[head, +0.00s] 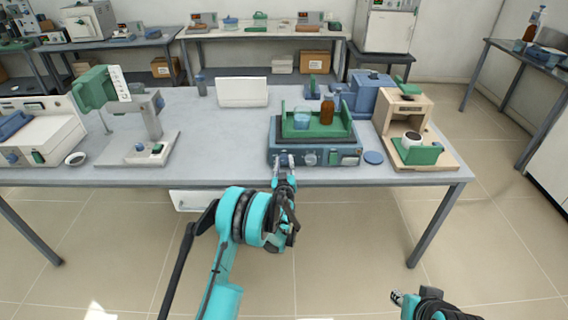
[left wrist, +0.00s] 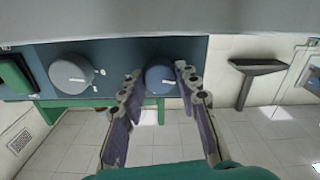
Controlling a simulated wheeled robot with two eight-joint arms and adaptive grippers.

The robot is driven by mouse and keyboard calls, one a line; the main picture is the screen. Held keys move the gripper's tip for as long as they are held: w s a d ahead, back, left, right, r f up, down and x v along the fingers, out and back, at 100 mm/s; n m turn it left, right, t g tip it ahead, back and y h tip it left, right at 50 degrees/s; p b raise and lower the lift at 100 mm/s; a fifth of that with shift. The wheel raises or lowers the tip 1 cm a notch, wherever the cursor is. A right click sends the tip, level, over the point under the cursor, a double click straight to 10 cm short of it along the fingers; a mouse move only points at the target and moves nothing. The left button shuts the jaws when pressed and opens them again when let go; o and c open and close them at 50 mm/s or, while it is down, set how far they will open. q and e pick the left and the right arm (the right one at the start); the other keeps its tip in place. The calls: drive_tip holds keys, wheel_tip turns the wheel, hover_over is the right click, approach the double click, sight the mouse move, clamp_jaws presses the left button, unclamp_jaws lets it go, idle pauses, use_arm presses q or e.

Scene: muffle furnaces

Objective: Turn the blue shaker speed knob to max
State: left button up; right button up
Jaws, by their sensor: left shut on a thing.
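The blue shaker (head: 357,154) sits at the front edge of the table, with a green tray (head: 346,125) on top. My left gripper (head: 284,160) is at the left end of its front panel. In the left wrist view the fingers (left wrist: 157,82) are on both sides of a round blue knob (left wrist: 160,78), shut on it. The fingers hide parts of the knob's sides. A grey knob (left wrist: 72,73) is beside it and shows in the head view (head: 309,158). My right gripper (head: 397,297) is low at the bottom right, away from the table; its jaw state is unclear.
The green tray holds a beaker (head: 301,118) and a brown bottle (head: 327,112). A blue disc (head: 373,157) and a wooden stand (head: 440,158) are to the right. A balance-like device (head: 143,130) stands left. Table (head: 225,165) left of the shaker is clear.

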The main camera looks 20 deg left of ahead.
use_arm(q)
drive_tip(key=shift+m, duration=0.3)
drive_tip(key=m, duration=0.3)
drive_tip(key=shift+m, duration=0.4)
drive_tip(key=m, duration=1.2)
drive_tip(key=shift+m, duration=0.3)
drive_tip(key=m, duration=1)
drive_tip(key=shift+m, duration=2.4)
